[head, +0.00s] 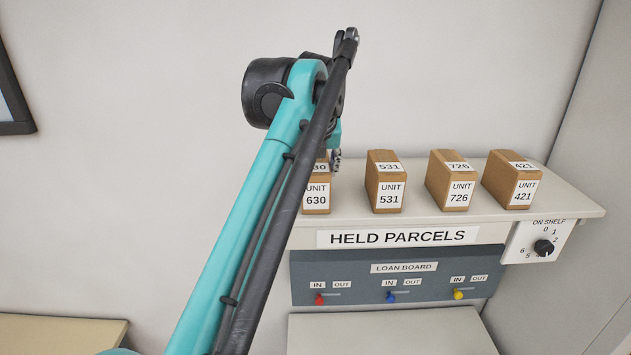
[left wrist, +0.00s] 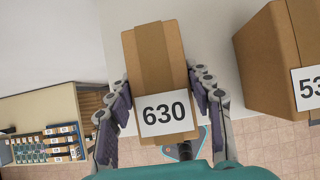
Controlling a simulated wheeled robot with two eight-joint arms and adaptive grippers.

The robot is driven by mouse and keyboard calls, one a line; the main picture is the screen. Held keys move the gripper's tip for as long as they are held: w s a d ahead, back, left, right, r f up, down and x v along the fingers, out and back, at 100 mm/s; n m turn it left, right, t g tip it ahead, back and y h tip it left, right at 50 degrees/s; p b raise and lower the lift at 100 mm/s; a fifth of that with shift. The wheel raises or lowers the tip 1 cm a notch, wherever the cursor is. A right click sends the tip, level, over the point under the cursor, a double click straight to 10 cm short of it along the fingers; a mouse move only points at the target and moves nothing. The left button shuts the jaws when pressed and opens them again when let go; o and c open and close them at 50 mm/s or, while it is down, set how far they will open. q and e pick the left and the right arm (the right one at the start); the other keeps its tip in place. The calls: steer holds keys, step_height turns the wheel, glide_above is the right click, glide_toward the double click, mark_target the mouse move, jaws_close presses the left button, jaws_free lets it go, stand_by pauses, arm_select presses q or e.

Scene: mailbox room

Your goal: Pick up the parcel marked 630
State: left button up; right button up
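The parcel marked 630 (head: 316,198) is a brown cardboard box with white labels, at the left of the row on the shelf. My left arm hides part of it in the head view. In the left wrist view the parcel (left wrist: 155,62) fills the middle, its 630 label facing the camera. My left gripper (head: 335,160) is at the parcel from above. In the left wrist view its fingers (left wrist: 160,92) lie along both sides of the box, very close to it; whether they press on it I cannot tell. The parcel appears to rest on the shelf. My right gripper is not in view.
Parcels 531 (head: 385,182), 726 (head: 452,181) and 421 (head: 514,180) stand to the right on the same shelf (head: 570,205). Parcel 531 (left wrist: 278,62) is nearest, with a gap between. Below are a loan board (head: 350,278) and a dial (head: 544,247).

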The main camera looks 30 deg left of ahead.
arm_select(q)
steer(key=c, duration=0.4)
steer(key=shift+r, duration=0.15)
